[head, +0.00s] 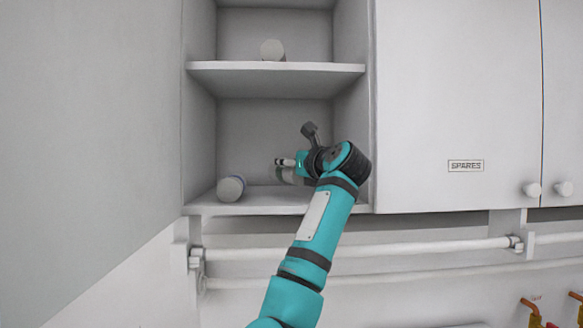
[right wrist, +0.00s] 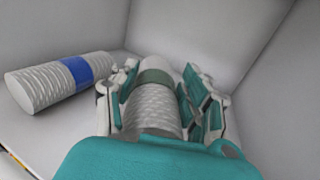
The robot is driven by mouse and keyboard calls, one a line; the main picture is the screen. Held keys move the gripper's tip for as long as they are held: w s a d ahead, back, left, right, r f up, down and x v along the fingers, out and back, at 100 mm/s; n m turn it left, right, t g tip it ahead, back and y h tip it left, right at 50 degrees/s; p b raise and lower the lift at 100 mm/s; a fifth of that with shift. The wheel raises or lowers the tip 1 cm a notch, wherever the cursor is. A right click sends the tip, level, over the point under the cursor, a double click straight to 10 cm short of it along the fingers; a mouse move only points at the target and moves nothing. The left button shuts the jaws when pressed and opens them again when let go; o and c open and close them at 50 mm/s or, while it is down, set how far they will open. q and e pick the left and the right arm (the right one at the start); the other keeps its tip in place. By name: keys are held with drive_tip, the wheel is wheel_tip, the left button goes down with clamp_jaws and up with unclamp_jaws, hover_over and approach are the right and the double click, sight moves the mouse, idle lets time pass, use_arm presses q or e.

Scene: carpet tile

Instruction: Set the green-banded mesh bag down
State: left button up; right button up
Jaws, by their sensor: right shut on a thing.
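The green-banded mesh bag (right wrist: 151,103) is a pale, ribbed roll with a dark green band. My right gripper (right wrist: 159,75) is shut on it, with a finger along each side. In the head view my right gripper (head: 287,163) is inside the lower open compartment, and part of the bag (head: 285,175) shows beside it. I cannot tell whether the bag touches the shelf floor. The near end of the bag is hidden by my gripper's body in the right wrist view. My left gripper is not in view.
A blue-banded mesh roll (right wrist: 75,78) lies to the left on the same shelf, also in the head view (head: 231,188). Another pale roll (head: 272,50) is on the shelf above (head: 300,68). A closed cabinet door (head: 450,100) marked SPARES is to the right. Rails (head: 370,250) run below.

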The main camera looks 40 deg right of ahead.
sight(292, 176)
wheel_tip(292, 176, down, 2)
drive_tip(key=shift+a+f+p, duration=0.1)
drive_tip(key=shift+p, duration=0.55)
drive_tip(key=shift+f, duration=0.4)
drive_tip(key=shift+w+f, duration=0.15)
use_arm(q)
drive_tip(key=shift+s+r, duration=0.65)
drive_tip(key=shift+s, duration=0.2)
use_arm(e)
drive_tip(key=o, duration=0.9)
drive_tip(key=shift+s, duration=0.2)
drive_tip(key=shift+o, duration=1.2)
drive_tip(key=shift+w+f, duration=0.1)
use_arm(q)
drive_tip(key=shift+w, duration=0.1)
